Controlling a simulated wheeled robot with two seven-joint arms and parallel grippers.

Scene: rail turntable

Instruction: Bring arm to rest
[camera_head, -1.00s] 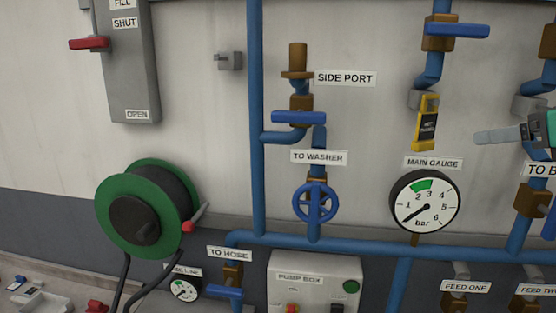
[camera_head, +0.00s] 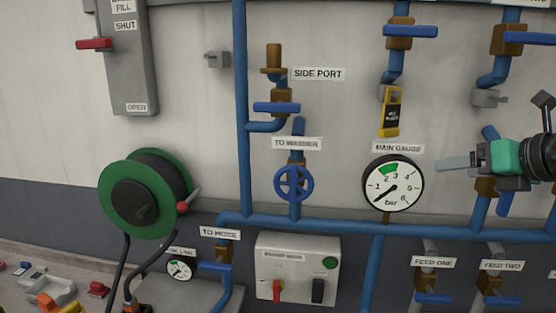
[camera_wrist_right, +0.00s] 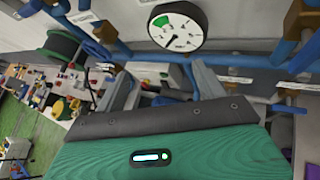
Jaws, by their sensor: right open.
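My right gripper (camera_head: 458,162) comes in from the right edge of the head view, in front of the pipe wall. Its grey fingers point left, just right of the main gauge (camera_head: 392,183). In the right wrist view its two fingers (camera_wrist_right: 165,88) stand apart with nothing between them, and the main gauge (camera_wrist_right: 177,27) shows beyond them. My left gripper is in neither view.
Blue pipes with valves cover the wall, including a blue handwheel (camera_head: 294,183) and a yellow tag (camera_head: 389,112). A green hose reel (camera_head: 147,194) and a pump box (camera_head: 297,268) are lower left. Small items lie on the surface at bottom left.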

